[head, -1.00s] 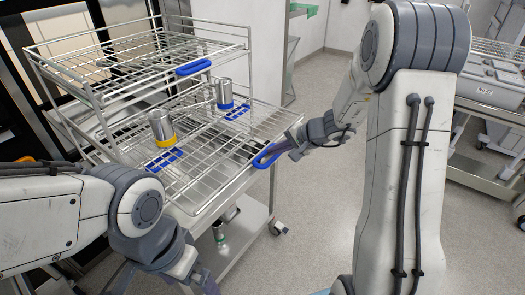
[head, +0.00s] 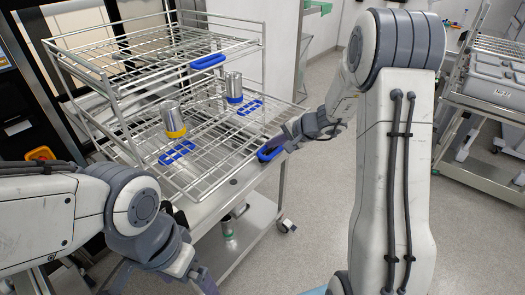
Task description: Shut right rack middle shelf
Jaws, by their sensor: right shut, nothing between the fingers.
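The middle shelf (head: 222,158) is a wire rack sliding out toward the lower right from a metal cart, with a blue handle (head: 264,155) at its front edge. It carries a steel cup with a yellow band (head: 172,117) and a steel cup with a blue band (head: 234,86), both upright. My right gripper (head: 277,147) is shut, with its fingers against or very close to the blue handle; contact cannot be told. The handle is partly hidden by the fingers. My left gripper (head: 203,284) is low at the bottom edge, partly cut off, its fingers unclear.
The upper shelf (head: 160,52) with its own blue handle (head: 208,62) sits above. A lower steel shelf (head: 246,232) with a green-banded item lies beneath. Another cart (head: 487,178) stands at the far right. The floor (head: 320,215) between is clear.

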